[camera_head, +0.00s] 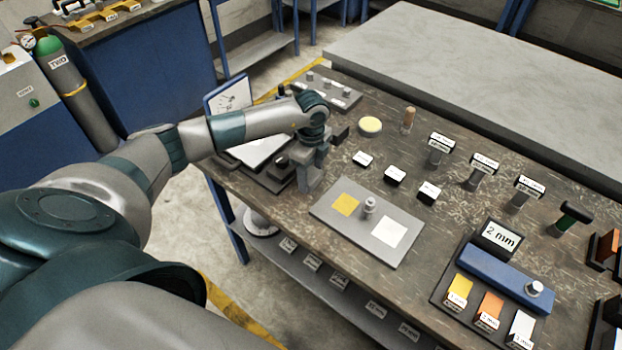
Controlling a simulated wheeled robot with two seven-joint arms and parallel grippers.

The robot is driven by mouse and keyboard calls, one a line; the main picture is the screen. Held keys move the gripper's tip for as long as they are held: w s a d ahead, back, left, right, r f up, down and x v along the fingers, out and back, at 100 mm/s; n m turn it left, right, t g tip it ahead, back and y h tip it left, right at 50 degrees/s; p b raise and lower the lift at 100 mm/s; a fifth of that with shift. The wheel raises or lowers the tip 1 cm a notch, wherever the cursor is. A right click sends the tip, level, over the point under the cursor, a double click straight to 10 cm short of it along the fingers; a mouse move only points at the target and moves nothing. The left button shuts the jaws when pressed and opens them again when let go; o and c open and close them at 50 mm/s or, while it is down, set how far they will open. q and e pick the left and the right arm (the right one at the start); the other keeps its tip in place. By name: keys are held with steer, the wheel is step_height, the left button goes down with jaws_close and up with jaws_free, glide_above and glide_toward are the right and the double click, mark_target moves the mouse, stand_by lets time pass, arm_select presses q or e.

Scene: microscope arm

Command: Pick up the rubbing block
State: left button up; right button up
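I cannot tell for sure which thing is the rubbing block. Small dark blocks with white labelled faces stand mid-table: one at the left (362,160), one in the middle (395,175) and one at the right (429,192). My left gripper (306,182) points down at the table's left side, beside the grey plate (345,230), left of these blocks and apart from them. Its fingers are small and overlap in this view, so their opening is unclear. The arm hides part of the table behind it. My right gripper is not in view.
The grey plate bears a yellow square, a white square and a metal knob (369,206). A yellow disc (370,125), a wooden peg (408,118) and several labelled posts (438,150) stand farther back. A blue bar (507,279) lies at the right. A raised grey slab (480,75) borders the back.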

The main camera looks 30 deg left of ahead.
arm_select(q)
steer(key=c, duration=0.4)
steer(key=shift+r, duration=0.1)
